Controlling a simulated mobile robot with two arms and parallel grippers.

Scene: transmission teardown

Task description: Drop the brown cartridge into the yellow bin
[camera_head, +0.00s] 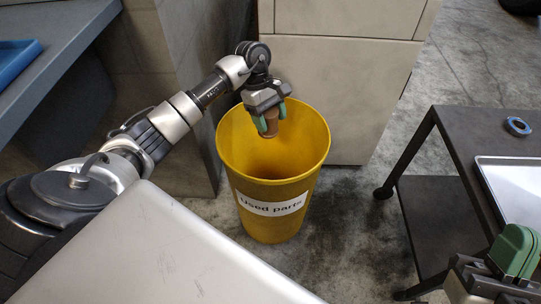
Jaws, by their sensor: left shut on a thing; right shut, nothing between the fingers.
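The yellow bin (272,187) stands upright on the floor in the middle of the view, with a white "Used parts" label on its front. My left gripper (269,122) points down over the bin's mouth. Its green-tipped fingers are shut on the brown cartridge (271,118), which hangs between them over the opening. The cartridge is partly hidden by the fingers. My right gripper (514,252) is at the lower right corner, shut and empty, partly cut off by the frame edge.
A light cabinet (336,95) stands right behind the bin. A dark wheeled cart (455,122) at the right holds a metal tray (512,185) and a blue ring-like item (517,126). A grey bench with a blue tray (14,60) is at the upper left.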

